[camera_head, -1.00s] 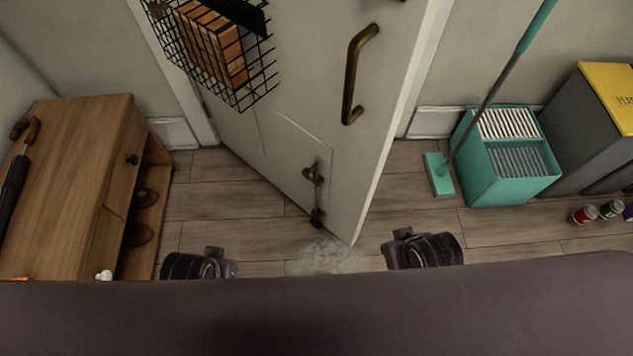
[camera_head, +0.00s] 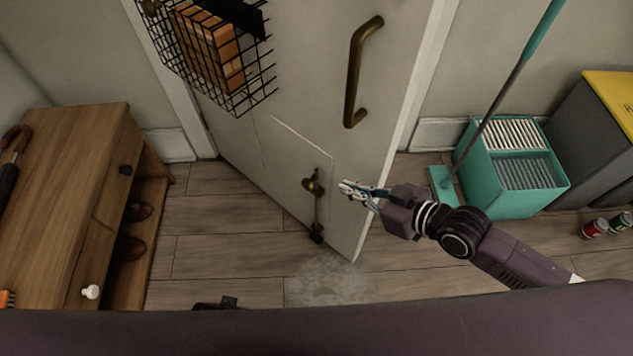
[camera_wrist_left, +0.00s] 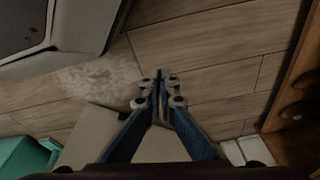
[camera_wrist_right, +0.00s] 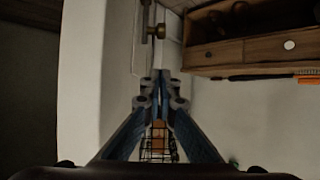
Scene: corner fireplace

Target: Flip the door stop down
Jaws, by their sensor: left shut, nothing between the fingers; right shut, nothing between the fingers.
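The door stop (camera_head: 315,207) is a brass fitting low on the white door (camera_head: 290,110). It has a knob at its upper end and a dark foot at its lower end, close to the floor. My right gripper (camera_head: 346,189) is shut and empty, just right of the knob in the head view. The brass fitting also shows in the right wrist view (camera_wrist_right: 154,32), beyond the fingertips. I see a gap between them in both views. My left gripper (camera_wrist_left: 158,80) is shut and empty over the floor in the left wrist view; only my left arm's edge shows in the head view.
A wooden cabinet (camera_head: 70,170) stands at the left. A teal mop bucket (camera_head: 505,195), a mop and a grey bin with a yellow lid (camera_head: 612,95) stand at the right. A wire basket (camera_head: 215,60) hangs on the door. A pale patch (camera_head: 325,280) marks the floor.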

